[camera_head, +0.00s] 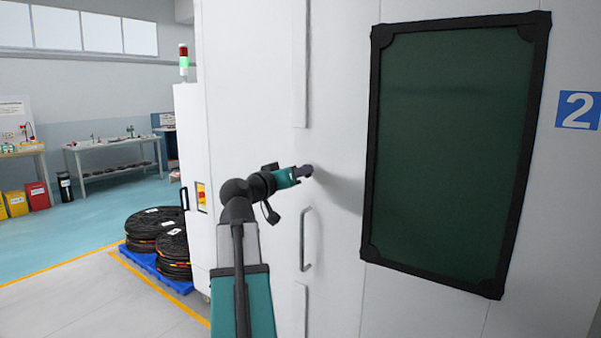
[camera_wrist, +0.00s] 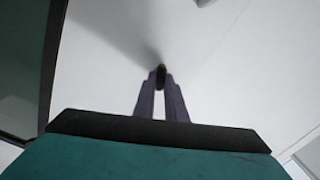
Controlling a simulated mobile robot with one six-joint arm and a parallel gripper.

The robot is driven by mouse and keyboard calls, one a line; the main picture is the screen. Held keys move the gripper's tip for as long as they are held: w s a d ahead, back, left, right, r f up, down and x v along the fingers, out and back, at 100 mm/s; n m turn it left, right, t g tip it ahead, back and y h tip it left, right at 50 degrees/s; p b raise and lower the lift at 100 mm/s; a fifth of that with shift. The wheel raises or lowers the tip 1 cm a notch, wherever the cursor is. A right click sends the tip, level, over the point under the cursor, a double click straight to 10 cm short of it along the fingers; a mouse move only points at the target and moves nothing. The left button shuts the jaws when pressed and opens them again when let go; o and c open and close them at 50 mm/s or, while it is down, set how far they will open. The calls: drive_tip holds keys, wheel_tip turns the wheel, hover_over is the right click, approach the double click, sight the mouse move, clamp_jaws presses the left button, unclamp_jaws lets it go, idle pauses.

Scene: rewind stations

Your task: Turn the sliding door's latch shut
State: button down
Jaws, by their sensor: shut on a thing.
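The white sliding door (camera_head: 335,130) of the cabinet fills the middle and right of the head view, with a dark green window in a black frame (camera_head: 455,150). My gripper (camera_head: 305,172) is at the door's left edge, above the grey pull handle (camera_head: 303,240). In the wrist view, the two purple-grey fingers are shut on a small dark latch (camera_wrist: 161,74) at the white door face. Only the latch's dark end shows between the fingertips. In the head view the fingers hide it, so I cannot tell its exact turn.
A blue "2" sign (camera_head: 578,110) is right of the window. Cable reels (camera_head: 155,225) stand on a blue pallet (camera_head: 165,275) at lower left, beside the cabinet. A signal tower (camera_head: 184,62) shows green. The floor at left is clear near the yellow lines.

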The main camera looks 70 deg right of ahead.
drive_tip(key=shift+w+d+n+p, duration=0.1)
drive_tip(key=shift+n+p, duration=1.6)
drive_tip(key=shift+n, duration=1.8)
drive_tip(key=shift+w+n+p, duration=0.1)
drive_tip(key=shift+n+p, duration=1.6)
drive_tip(key=shift+n, duration=1.8)
drive_tip(key=c, duration=1.8)
unclamp_jaws()
drive_tip(key=shift+d+f, duration=0.1)
drive_tip(key=shift+f, duration=0.05)
